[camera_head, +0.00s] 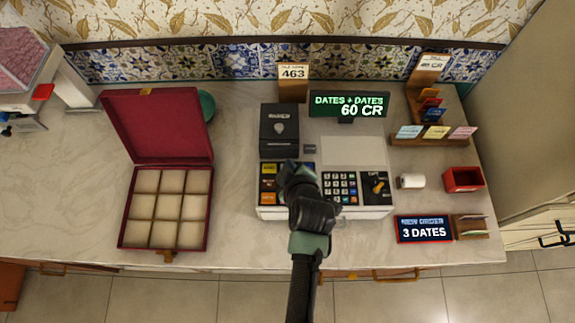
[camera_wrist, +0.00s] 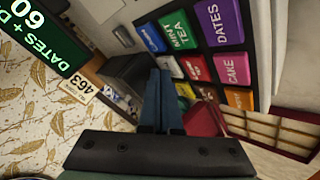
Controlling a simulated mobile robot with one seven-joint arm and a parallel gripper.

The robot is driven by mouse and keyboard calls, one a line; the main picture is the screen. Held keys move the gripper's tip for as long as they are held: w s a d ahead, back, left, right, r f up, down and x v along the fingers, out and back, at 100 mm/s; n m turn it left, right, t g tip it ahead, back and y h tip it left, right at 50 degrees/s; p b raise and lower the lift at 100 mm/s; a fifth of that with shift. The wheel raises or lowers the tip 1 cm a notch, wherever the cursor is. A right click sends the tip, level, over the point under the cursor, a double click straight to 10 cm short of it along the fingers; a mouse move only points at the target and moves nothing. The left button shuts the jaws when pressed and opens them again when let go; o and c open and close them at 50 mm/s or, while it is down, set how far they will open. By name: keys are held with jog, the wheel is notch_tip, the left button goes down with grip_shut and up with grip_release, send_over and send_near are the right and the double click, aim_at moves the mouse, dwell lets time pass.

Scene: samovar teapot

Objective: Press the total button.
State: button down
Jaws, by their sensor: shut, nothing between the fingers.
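The cash register (camera_head: 353,212) stands on the counter, with a number keypad (camera_head: 340,187) at its middle and coloured item keys at its left. In the wrist view the item keys include a purple DATES key (camera_wrist: 224,22), a green MINT TEA key (camera_wrist: 179,29) and a pink CAKE key (camera_wrist: 236,69). I cannot make out a key labelled total. My gripper (camera_head: 292,170) is over the left key block and hides part of it. In the wrist view its fingers (camera_wrist: 161,78) are shut and empty, and I cannot tell whether they touch a key.
The display (camera_head: 348,104) reads "DATES + DATES 60 CR". A sign (camera_head: 424,229) reads "NEW ORDER 3 DATES". An open red box (camera_head: 210,205) with empty compartments lies at left. A black box (camera_head: 279,130) stands behind the keys. A white roll (camera_head: 411,181) and red tray (camera_head: 463,179) are right.

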jog(key=shift+f, duration=0.2)
jog(key=shift+r, duration=0.15)
jog(key=shift+r+p, duration=0.55)
jog(key=shift+r, duration=0.1)
notch_tip(320, 180, up, 5)
jog(key=p, duration=0.4)
jog(key=shift+r, duration=0.1)
dwell(0.9)
